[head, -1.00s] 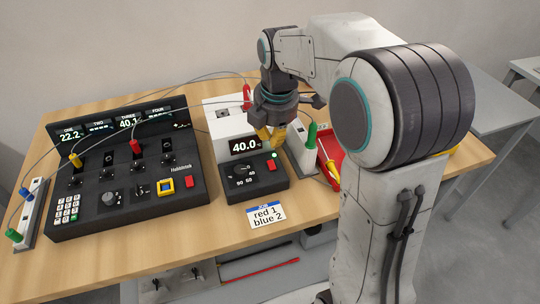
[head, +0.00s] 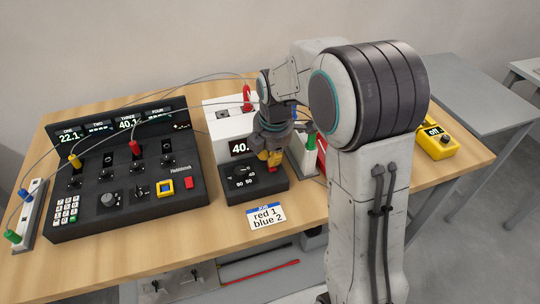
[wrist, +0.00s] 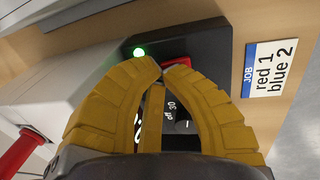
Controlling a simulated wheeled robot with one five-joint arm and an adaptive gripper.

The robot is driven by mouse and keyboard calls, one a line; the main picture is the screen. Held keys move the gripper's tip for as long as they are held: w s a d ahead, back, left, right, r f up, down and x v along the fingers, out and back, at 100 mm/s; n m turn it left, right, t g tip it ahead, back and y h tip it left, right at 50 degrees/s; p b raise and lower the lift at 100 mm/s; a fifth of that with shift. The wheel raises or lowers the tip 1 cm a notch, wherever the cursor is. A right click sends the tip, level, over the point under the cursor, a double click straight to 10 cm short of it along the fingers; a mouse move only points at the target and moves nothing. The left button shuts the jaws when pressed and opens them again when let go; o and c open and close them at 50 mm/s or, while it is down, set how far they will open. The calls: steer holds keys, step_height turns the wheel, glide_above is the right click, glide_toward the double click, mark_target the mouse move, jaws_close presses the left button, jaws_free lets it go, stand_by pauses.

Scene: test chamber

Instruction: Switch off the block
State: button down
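The block is a white unit (head: 222,126) with a black front panel (head: 240,190), a dial (head: 242,172) and a display (head: 239,148) reading "40.", the rest hidden. In the wrist view its red switch (wrist: 178,61) shows just beyond my fingertips, beside a lit green lamp (wrist: 139,52). My gripper (head: 269,160) is over the right part of the panel and mostly hides the switch in the head view. In the wrist view the yellow fingers (wrist: 163,68) come together at the tips, with nothing held. I cannot tell whether they touch the switch.
A black console (head: 125,180) with several plugs and cables stands at the left. A job card (head: 265,216) reading "red 1, blue 2" lies in front of the block. A strip with a green plug (head: 310,141) is right of my gripper. A yellow meter (head: 437,143) reads "off".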

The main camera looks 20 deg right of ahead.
steer(key=shift+w+p, duration=0.1)
steer(key=shift+p, duration=0.45)
steer(key=g+p, duration=0.1)
steer(key=p, duration=0.1)
steer(key=g+p, duration=0.1)
steer(key=p, duration=0.1)
steer(key=shift+w+f+g, duration=0.15)
steer(key=shift+f+g, duration=0.15)
steer(key=shift+f, duration=0.35)
steer(key=shift+s+r, duration=0.15)
steer(key=shift+s, duration=0.1)
steer(key=shift+s+r, duration=0.25)
steer(key=shift+s, duration=0.25)
steer(key=shift+r, duration=0.1)
step_height(320, 180, up, 14)
steer(key=w+p, duration=0.2)
steer(key=p, duration=0.1)
steer(key=shift+w+f, duration=0.2)
steer(key=shift+w, duration=0.2)
